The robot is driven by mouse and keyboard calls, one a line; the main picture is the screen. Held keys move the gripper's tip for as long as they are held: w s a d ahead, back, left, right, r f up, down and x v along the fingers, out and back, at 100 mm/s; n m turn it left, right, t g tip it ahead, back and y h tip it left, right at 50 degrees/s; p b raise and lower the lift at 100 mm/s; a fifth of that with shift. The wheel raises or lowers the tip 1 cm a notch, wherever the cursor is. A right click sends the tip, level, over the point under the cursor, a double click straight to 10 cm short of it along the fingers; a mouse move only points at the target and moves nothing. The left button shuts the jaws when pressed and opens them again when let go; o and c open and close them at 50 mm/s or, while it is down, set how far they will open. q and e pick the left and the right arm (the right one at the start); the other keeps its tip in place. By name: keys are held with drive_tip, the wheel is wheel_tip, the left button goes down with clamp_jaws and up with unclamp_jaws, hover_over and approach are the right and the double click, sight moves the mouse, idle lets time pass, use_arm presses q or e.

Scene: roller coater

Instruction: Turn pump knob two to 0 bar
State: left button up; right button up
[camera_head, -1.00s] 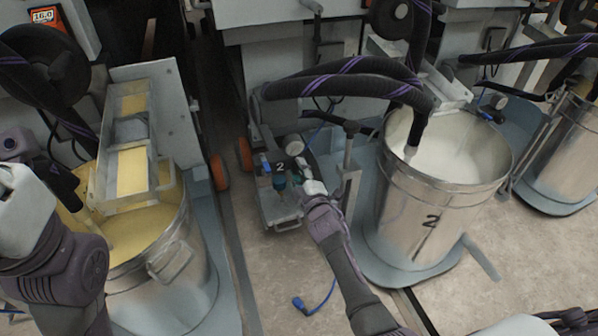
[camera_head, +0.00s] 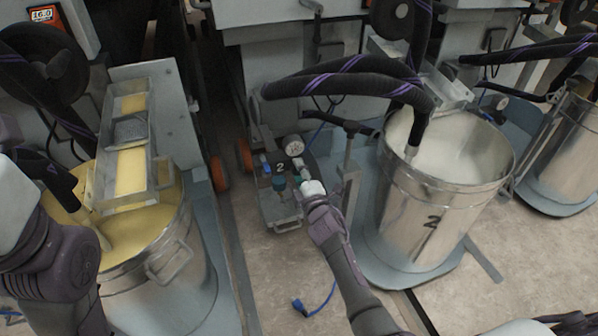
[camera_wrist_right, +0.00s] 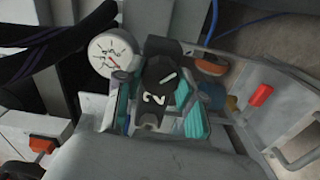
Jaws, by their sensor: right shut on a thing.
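Pump knob two (camera_wrist_right: 160,72) is a black knob with a white line on top, in the middle of the right wrist view. A white "2" (camera_wrist_right: 153,98) stands just below it. My right gripper (camera_wrist_right: 160,98) has its teal fingers on either side of the knob and is shut on it. In the head view my right gripper (camera_head: 301,181) is at the pump unit (camera_head: 283,212), hiding the knob. The white round gauge (camera_wrist_right: 113,53) is left of the knob and also shows in the head view (camera_head: 293,145); its reading is too small to tell. My left gripper is out of view.
A metal drum marked 2 (camera_head: 430,215) with white contents stands right of the pump. A drum with yellow contents (camera_head: 165,275) stands at left. Black hoses (camera_head: 345,85) arch behind the pump. A blue cable end (camera_head: 300,306) lies on the floor.

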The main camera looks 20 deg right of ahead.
drive_tip(key=shift+f, duration=0.1)
drive_tip(key=o, duration=1.1)
drive_tip(key=shift+o, duration=0.2)
drive_tip(key=shift+s, duration=0.1)
drive_tip(key=s, duration=1.2)
drive_tip(key=shift+d, duration=0.2)
